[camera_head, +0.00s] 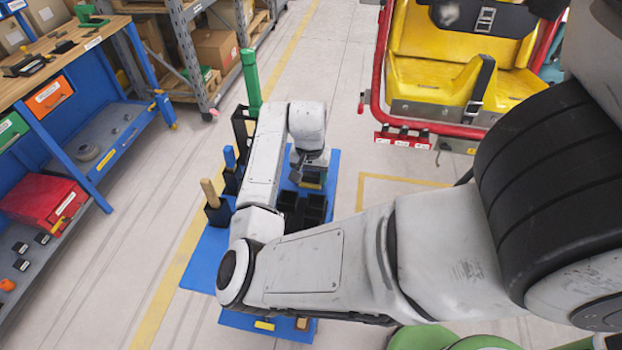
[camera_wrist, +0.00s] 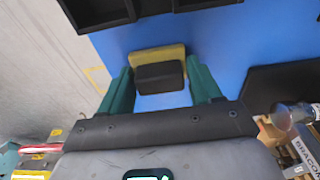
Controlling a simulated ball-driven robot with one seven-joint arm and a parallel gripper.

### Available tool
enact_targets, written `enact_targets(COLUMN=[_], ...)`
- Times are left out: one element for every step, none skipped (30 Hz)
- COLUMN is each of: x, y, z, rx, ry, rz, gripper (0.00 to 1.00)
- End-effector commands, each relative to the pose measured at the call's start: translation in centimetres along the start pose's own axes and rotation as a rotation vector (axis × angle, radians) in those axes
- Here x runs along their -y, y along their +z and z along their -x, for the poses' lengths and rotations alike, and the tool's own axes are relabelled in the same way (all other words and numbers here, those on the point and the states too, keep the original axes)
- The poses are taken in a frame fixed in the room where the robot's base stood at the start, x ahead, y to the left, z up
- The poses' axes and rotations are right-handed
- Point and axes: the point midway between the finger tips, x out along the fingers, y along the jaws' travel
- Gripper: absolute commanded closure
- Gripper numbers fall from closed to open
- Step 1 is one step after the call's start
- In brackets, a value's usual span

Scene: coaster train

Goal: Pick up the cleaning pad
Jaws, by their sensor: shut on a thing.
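The cleaning pad looks like a yellow slab with a black block on it. In the wrist view the pad (camera_wrist: 157,54) sits between the two green fingers of my gripper (camera_wrist: 162,78). My gripper is shut on it, with one finger at each side of the black block. In the head view my gripper (camera_head: 311,170) is over the blue board, and a small yellow part of the pad (camera_head: 314,178) shows below it. I cannot tell whether the pad touches the blue surface.
The blue board (camera_head: 205,258) carries black bins (camera_head: 302,208) close by my gripper. Upright handled tools in black holders, including a green one (camera_head: 250,80), stand to the left. A yellow-seated coaster car (camera_head: 440,85) is at the right. The workbench (camera_head: 70,40) is far left.

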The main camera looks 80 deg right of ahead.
Motion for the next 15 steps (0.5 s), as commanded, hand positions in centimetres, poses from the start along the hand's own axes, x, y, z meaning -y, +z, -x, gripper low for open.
enact_targets(x=[0.01, 0.01, 0.00, 0.00, 0.00, 0.01, 0.01, 0.01, 0.01, 0.01, 0.01, 0.01, 0.01, 0.01, 0.01], y=[0.00, 0.00, -0.01, -0.01, 0.00, -0.01, -0.01, -0.01, -0.01, -0.01, -0.01, -0.02, -0.04, -0.05, -0.08], z=[0.02, 0.02, 0.02, 0.02, 0.02, 0.03, 0.03, 0.03, 0.03, 0.03, 0.04, 0.07, 0.13, 0.20, 0.36], rx=[0.000, 0.000, 0.000, 0.000, 0.000, 0.000, 0.000, 0.000, 0.000, 0.000, 0.000, -0.001, -0.001, -0.001, -0.001], ry=[0.000, 0.000, 0.000, 0.000, 0.000, 0.000, 0.000, 0.000, 0.000, 0.000, 0.000, 0.000, 0.000, 0.000, 0.000], rz=[0.000, 0.000, 0.000, 0.000, 0.000, 0.000, 0.000, 0.000, 0.000, 0.000, 0.000, 0.000, 0.000, 0.000, -0.001], gripper=[0.56, 0.59, 0.63, 0.66, 0.68, 0.68, 0.68, 0.68, 0.68, 0.68, 0.68, 0.68, 0.68, 0.68, 0.68])
